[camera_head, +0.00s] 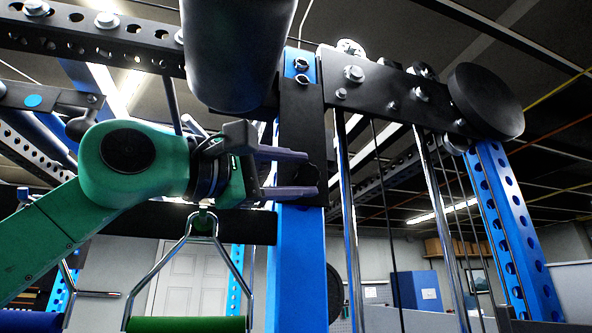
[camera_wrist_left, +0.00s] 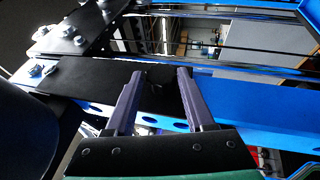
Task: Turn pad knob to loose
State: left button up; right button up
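The pad knob (camera_head: 309,173) is a small dark knob on a black plate fixed to the blue upright. It is hard to make out against the plate. My left gripper (camera_head: 304,172) reaches it from the left, with one finger above and one below it. In the left wrist view the knob (camera_wrist_left: 160,77) lies between the two fingertips (camera_wrist_left: 160,74), which stand well apart. I cannot tell whether either finger touches it. The knob's markings are not readable. My right gripper is in neither view.
A large dark cylindrical pad (camera_head: 232,50) hangs just above my left gripper. A black plate with bolts (camera_head: 385,85) and a round black disc (camera_head: 486,101) are to the right. A metal handle with a green grip (camera_head: 186,324) hangs below.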

pick_arm(q)
jog(key=shift+w, duration=0.1)
grip_shut()
jog(key=shift+f+t+b, duration=0.2)
jog(key=shift+t+b, duration=0.2)
jog(key=shift+b, duration=0.35)
jog(key=n+t+b, duration=0.1)
jog(key=t+b, duration=0.1)
jog(key=b, duration=0.1)
jog(key=n+t+h+b, duration=0.1)
jog(key=n+b, duration=0.1)
jog(key=b, duration=0.1)
jog(key=f+n+t+b, duration=0.1)
jog(key=t+b, duration=0.1)
jog(key=b, duration=0.2)
jog(key=shift+d+n+t+h, duration=0.25)
jog(key=shift+n+t+h, duration=0.05)
jog(key=shift+n+h, duration=0.1)
jog(key=shift+r+n+t+b, duration=0.1)
jog(key=shift+n+t+b, duration=0.2)
jog(key=shift+t+b, duration=0.2)
jog(key=shift+r, duration=0.1)
jog(key=shift+r, duration=0.1)
jog(key=o, duration=0.6)
grip_release()
jog(key=shift+w, duration=0.25)
